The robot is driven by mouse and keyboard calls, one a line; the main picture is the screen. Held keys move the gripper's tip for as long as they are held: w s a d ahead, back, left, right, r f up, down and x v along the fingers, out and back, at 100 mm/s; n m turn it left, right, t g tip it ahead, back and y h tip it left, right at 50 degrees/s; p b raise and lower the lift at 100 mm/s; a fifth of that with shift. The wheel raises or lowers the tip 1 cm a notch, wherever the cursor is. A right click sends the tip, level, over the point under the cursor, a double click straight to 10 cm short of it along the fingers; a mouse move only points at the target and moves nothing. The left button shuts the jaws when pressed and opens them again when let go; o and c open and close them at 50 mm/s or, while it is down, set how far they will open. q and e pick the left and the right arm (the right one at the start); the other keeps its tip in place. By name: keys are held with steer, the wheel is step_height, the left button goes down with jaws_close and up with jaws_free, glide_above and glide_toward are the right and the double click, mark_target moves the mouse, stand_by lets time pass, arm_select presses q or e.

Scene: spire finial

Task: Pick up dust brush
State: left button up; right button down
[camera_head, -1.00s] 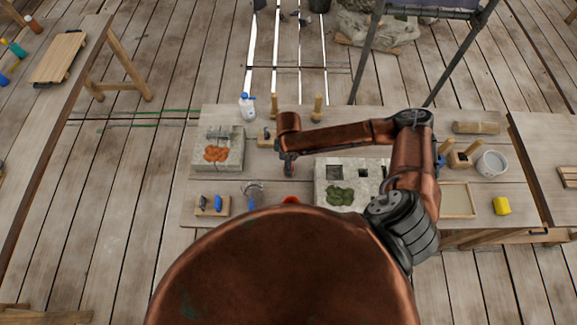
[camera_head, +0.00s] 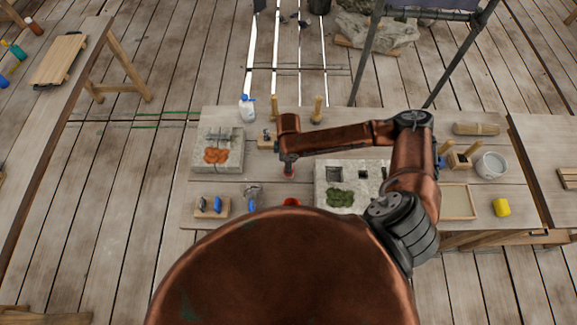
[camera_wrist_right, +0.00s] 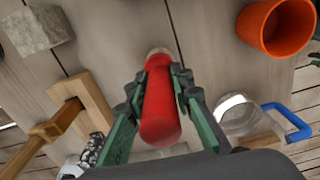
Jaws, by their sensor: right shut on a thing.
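The dust brush shows as a red, rounded handle (camera_wrist_right: 160,105) with a pale end in the right wrist view. Its bristles cannot be made out. My right gripper (camera_wrist_right: 160,85) is shut on the red handle, with one green-and-black finger along each side. In the head view the right gripper (camera_head: 288,158) hangs over the middle of the workbench (camera_head: 270,185), with a bit of red just below it. Whether the brush touches the bench is unclear. My left gripper is not in view.
An orange-red cup (camera_wrist_right: 278,25) stands close by, also in the head view (camera_head: 291,202). A wooden piece (camera_wrist_right: 75,112) and a blue-handled clear item (camera_wrist_right: 240,115) lie near the fingers. A stone block with moss (camera_head: 340,197) is right of the gripper.

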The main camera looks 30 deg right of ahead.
steer(key=shift+w+r, duration=0.1)
steer(key=shift+r, duration=0.55)
steer(key=s+r+p, duration=0.7)
steer(key=s+r, duration=0.4)
steer(key=s, duration=0.3)
steer(key=shift+r, duration=0.35)
